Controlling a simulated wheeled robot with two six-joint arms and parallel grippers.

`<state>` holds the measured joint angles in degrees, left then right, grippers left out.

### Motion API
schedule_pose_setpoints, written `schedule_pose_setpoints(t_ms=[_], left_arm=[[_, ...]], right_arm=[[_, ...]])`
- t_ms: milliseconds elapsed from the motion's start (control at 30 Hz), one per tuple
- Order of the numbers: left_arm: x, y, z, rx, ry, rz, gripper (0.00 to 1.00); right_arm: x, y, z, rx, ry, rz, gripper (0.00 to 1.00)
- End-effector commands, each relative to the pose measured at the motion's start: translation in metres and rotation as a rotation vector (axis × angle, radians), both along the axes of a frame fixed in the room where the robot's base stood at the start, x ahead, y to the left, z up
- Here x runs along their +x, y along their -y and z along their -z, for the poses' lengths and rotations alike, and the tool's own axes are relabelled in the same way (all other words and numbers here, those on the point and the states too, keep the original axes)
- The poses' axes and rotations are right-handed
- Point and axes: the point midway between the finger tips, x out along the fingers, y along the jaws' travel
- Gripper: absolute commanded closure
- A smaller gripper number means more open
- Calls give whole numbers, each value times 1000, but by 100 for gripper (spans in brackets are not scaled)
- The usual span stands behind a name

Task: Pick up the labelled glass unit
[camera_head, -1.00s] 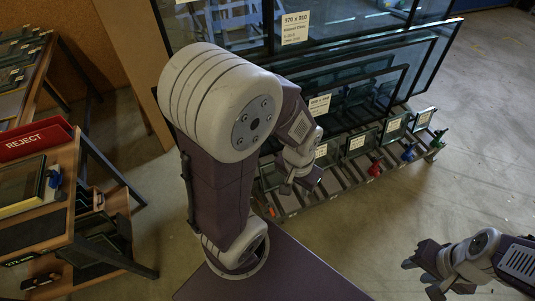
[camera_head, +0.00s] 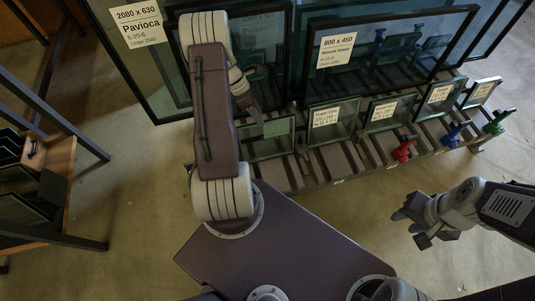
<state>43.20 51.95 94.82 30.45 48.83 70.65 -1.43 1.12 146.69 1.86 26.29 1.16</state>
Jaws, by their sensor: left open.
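Several labelled glass units stand in a slotted rack. Small labelled panes are in the front row, one near the middle (camera_head: 332,117), others to its right (camera_head: 390,112) (camera_head: 439,97) (camera_head: 480,94). A larger unit marked 800 x 450 (camera_head: 375,65) stands behind them. My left gripper (camera_head: 254,108) is open, partly hidden by my arm, close above a small pane (camera_head: 270,140) whose label does not show. Contact cannot be told. My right gripper (camera_head: 410,222) is open and empty, in front of the rack.
Red (camera_head: 403,150), blue (camera_head: 452,134) and green (camera_head: 496,123) clamps sit along the rack's front edge. The floor (camera_head: 340,210) between the rack and my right gripper is clear.

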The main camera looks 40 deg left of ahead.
Motion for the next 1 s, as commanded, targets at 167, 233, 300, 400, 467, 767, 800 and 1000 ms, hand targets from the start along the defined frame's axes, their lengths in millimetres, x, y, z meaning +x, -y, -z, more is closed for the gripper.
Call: schedule_pose_setpoints(t_ms=[167,233,300,400,467,767,800,1000], left_arm=[[0,-13,23,-37,-23,-118,56],[0,-13,23,-38,-24,-122,56],[0,-11,26,-38,-24,-120,56],[2,-5,41,-39,-25,-116,56],[4,-1,51,-39,-25,-116,56],[10,9,70,-36,-23,-114,56],[12,11,78,-36,-23,-114,56],[18,26,105,-36,-25,-114,56]], right_arm=[[0,0,15,0,1,0,64],[0,0,14,0,1,0,64],[0,0,17,0,1,0,64],[0,0,28,0,1,0,64],[0,0,35,0,1,0,64],[0,0,50,0,1,0,64],[0,0,56,0,1,0,64],[0,0,77,0,1,0,64]])
